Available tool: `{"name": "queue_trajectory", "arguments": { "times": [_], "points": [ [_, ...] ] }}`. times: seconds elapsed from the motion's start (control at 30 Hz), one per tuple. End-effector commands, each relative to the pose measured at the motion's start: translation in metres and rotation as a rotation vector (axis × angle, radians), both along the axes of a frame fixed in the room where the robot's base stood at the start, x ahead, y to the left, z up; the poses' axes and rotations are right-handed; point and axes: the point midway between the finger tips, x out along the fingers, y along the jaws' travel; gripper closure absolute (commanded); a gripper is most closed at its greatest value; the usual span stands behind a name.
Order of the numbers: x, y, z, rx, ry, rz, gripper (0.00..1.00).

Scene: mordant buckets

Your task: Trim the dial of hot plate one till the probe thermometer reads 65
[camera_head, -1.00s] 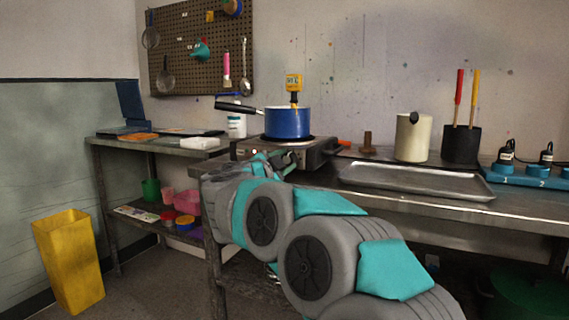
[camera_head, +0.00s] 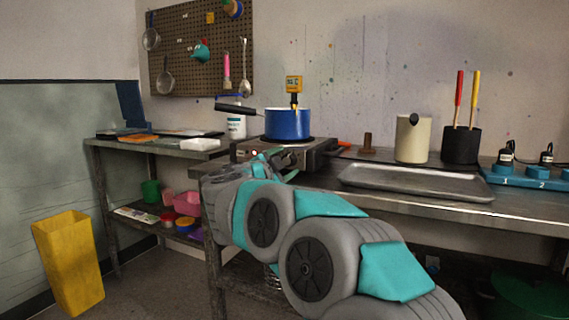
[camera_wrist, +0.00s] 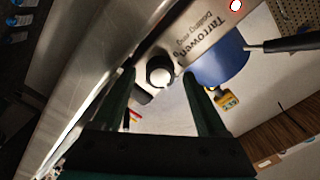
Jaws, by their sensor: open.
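The hot plate (camera_head: 318,150) sits on the steel bench with a blue pot (camera_head: 288,124) on top. A yellow probe thermometer (camera_head: 294,83) stands in the pot; its digits are too small to read surely. In the wrist view, the dial (camera_wrist: 160,72) is a round dark knob with a pale face on the hot plate's front panel (camera_wrist: 190,30). My gripper (camera_wrist: 159,75) is open, with one finger on each side of the dial. I cannot tell whether the fingers touch it. The thermometer (camera_wrist: 228,97) and pot (camera_wrist: 220,62) also show there.
The pot's black handle (camera_head: 238,108) points left. A metal tray (camera_head: 415,182) lies right of the hot plate, with a cream jug (camera_head: 412,138) and a black holder (camera_head: 461,145) behind it. A lower side table (camera_head: 150,147) stands at left.

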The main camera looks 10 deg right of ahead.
Motion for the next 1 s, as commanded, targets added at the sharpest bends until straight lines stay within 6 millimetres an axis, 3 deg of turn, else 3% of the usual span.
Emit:
{"name": "queue_trajectory", "arguments": {
  "times": [0.17, 0.6, 1.0],
  "points": [
    [-0.009, 0.008, 0.000, 0.000, 0.000, 0.002, 0.25],
    [-0.059, 0.043, 0.000, 0.000, 0.000, 0.000, 0.25],
    [-0.063, 0.046, 0.000, -0.001, -0.001, 0.002, 0.25]
  ]
}}
